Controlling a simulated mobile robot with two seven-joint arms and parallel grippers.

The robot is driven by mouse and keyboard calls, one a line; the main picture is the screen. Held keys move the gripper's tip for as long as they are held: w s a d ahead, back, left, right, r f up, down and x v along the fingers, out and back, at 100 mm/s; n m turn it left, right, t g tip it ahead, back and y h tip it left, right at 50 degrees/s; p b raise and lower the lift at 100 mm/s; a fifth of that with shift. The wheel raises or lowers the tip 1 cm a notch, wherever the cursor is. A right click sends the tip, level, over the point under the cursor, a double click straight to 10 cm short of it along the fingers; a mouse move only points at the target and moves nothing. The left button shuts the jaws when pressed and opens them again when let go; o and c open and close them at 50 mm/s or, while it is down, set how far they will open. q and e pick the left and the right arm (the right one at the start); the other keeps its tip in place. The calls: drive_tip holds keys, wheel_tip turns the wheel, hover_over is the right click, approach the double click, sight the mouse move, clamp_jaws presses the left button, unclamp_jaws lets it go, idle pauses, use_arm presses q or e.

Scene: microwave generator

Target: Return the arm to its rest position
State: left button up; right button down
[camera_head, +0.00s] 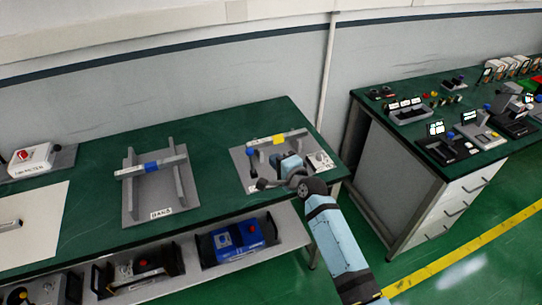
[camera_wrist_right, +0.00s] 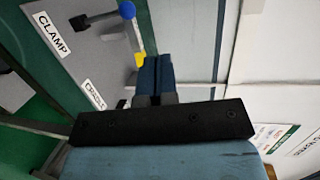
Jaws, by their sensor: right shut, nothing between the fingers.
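My right arm comes in from the lower right in the head view. Its gripper (camera_head: 291,166) is over the grey clamp plate (camera_head: 240,160) at the right end of the green table. In the right wrist view the two dark blue fingers (camera_wrist_right: 155,76) are together, with nothing between them. The plate (camera_wrist_right: 85,45) there carries a "CLAMP" label and a blue-knobbed lever (camera_wrist_right: 127,10). A metal bar with a yellow band (camera_head: 279,140) lies just behind the gripper. The gripper hides part of the plate. My left gripper is not in view.
A grey rack labelled "BARS" (camera_head: 150,205) holds a bar with a blue band (camera_head: 151,167). A white box with a red button (camera_head: 30,160) stands at the left. A lower shelf (camera_head: 285,235) bears a blue device (camera_head: 236,240). A bench with instruments (camera_head: 400,125) stands at the right.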

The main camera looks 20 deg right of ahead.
drive_tip(key=shift+w+f, duration=0.1)
idle(0.4)
drive_tip(key=s+f+n+g, duration=0.1)
drive_tip(key=s+f+n, duration=0.4)
drive_tip(key=s, duration=0.6)
drive_tip(key=s+a+f+n+g, duration=0.1)
drive_tip(key=s+f+n, duration=0.4)
drive_tip(key=s, duration=0.6)
drive_tip(key=s+a+f+n+g, duration=0.1)
drive_tip(key=s+f+n+g, duration=0.1)
drive_tip(key=s+f+n, duration=0.4)
drive_tip(key=s+n, duration=0.2)
drive_tip(key=s, duration=0.3)
drive_tip(key=shift+g+h, duration=0.4)
